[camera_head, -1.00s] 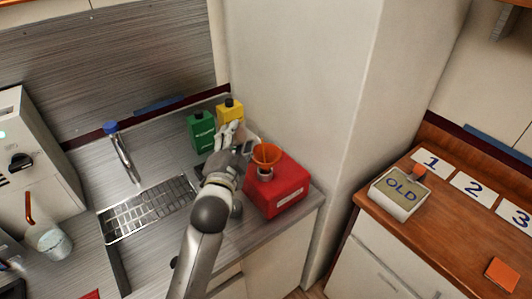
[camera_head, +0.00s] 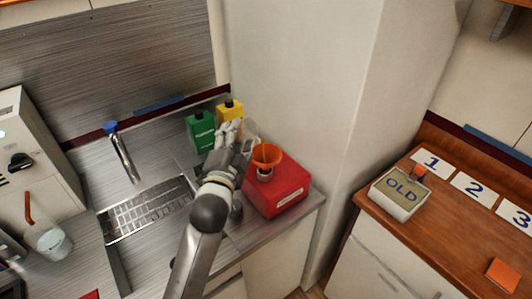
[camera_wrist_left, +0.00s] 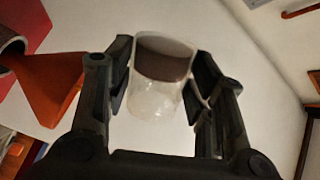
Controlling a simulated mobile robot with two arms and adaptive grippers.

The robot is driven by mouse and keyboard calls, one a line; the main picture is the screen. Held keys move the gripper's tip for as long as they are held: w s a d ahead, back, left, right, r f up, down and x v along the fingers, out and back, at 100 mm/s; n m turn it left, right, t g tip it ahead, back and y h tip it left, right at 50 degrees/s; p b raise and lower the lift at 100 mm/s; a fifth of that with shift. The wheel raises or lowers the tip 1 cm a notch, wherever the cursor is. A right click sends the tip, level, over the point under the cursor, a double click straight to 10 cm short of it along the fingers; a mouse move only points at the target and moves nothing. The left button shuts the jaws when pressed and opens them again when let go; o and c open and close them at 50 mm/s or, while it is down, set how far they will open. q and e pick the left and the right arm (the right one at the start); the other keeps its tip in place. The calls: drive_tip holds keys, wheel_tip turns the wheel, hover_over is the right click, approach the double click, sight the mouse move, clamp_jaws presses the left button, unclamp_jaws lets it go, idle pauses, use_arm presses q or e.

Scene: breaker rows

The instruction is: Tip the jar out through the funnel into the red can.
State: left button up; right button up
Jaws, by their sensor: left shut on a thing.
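The jar (camera_wrist_left: 155,95) is clear, with dark brown contents gathered at its far end in the left wrist view. My left gripper (camera_head: 243,139) is shut on it, one finger on each side. In the head view the jar is small and pale, partly hidden by the fingers, just behind and left of the funnel. The orange funnel (camera_head: 267,154) sits upright in the neck of the red can (camera_head: 282,190) on the counter. The left wrist view shows the funnel (camera_wrist_left: 60,88) and the red can (camera_wrist_left: 27,22) at the left, apart from the jar. My right gripper is not in view.
A green container (camera_head: 200,132) and a yellow one (camera_head: 231,108) stand behind my left gripper. A wall rises right behind the red can. A drain grid (camera_head: 148,208) and a blue-topped tap (camera_head: 122,155) lie left. A tray marked OLD (camera_head: 400,195) is on the right counter.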

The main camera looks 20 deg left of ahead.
use_arm(q)
drive_tip(key=shift+r+m, duration=0.35)
drive_tip(key=shift+m, duration=0.45)
idle(0.4)
drive_tip(key=shift+d+r+m+p, duration=0.35)
drive_tip(key=shift+d+m+p, duration=0.3)
drive_tip(key=shift+m, duration=0.15)
idle(0.5)
drive_tip(key=shift+d+f+m, duration=0.2)
drive_tip(key=shift+f+m, duration=0.2)
drive_tip(key=shift+m, duration=0.6)
idle(0.4)
drive_tip(key=shift+r+m+p, duration=0.1)
drive_tip(key=shift+m+p, duration=0.2)
drive_tip(key=shift+p, duration=0.1)
